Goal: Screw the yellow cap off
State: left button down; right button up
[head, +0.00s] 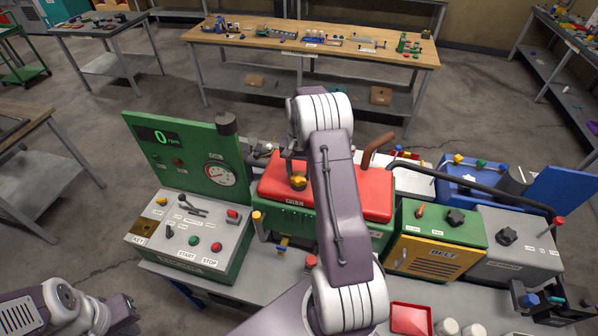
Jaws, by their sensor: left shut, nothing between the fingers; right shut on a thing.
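The yellow cap (299,183) sits on the red top (345,190) of the green machine in the middle of the bench. My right gripper (296,172) reaches down over the cap from above and is shut on it. My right arm crosses the middle of the picture and hides part of the red top. I cannot tell whether the cap is loose or seated. My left gripper (128,304) is shut and empty at the lower left, away from the bench machines.
A green and grey control panel (190,228) with a gauge stands left of the red top. A brown handle (377,148) rises at its right. A green and yellow box (435,245) and a grey unit (510,240) stand further right. A red tray (410,318) lies at the front.

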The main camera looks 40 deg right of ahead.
jog(key=shift+w+r+n+p, duration=0.1)
jog(key=shift+r+n+p, duration=0.2)
jog(key=shift+n, duration=0.7)
jog(key=n, duration=0.4)
jog(key=shift+w+f, duration=0.1)
jog(key=shift+f, duration=0.05)
jog(key=shift+n+p, duration=0.4)
jog(key=shift+n, duration=0.4)
jog(key=n, duration=0.4)
jog(key=shift+a+n, duration=0.1)
jog(key=shift+n, duration=0.3)
jog(key=o, duration=1.4)
